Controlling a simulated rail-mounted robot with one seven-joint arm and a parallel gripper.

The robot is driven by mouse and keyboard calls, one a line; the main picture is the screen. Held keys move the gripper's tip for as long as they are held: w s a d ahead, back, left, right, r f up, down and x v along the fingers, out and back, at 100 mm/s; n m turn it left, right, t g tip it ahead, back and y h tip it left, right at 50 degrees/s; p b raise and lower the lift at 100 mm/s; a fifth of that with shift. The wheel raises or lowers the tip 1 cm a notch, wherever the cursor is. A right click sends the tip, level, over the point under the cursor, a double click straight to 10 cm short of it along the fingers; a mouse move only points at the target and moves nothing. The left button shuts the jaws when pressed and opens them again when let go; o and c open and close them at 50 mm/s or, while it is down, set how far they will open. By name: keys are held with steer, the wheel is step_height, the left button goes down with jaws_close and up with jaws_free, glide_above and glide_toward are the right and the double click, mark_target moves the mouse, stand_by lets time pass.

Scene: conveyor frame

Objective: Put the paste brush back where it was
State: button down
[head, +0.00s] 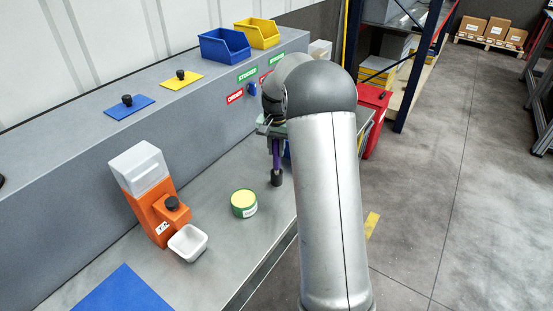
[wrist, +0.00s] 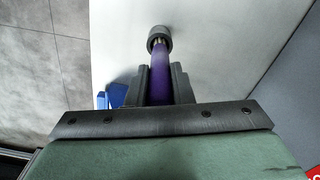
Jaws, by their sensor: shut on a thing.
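The paste brush (head: 276,158) has a purple handle and a dark grey round end that points down in the head view. My gripper (head: 275,139) is shut on its handle. In the wrist view the purple handle (wrist: 160,78) sits between the two dark fingers of my gripper (wrist: 160,85), with the grey end (wrist: 159,38) beyond them. The brush hangs over the grey bench (head: 225,245), to the right of a green tin (head: 244,205) with a yellow top. I cannot tell whether its end touches the bench. My arm hides part of the bench's right side.
An orange dispenser (head: 158,228) and a white dish (head: 188,243) stand left of the tin. A blue mat (head: 122,293) lies in front. On the ledge are blue (head: 129,108) and yellow (head: 182,82) plates with black knobs, and blue (head: 225,48) and yellow (head: 258,35) bins.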

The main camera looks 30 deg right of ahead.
mark_target(277, 169)
steer(key=shift+f, duration=1.65)
steer(key=shift+f, duration=0.2)
steer(key=c, duration=1.3)
jaws_free()
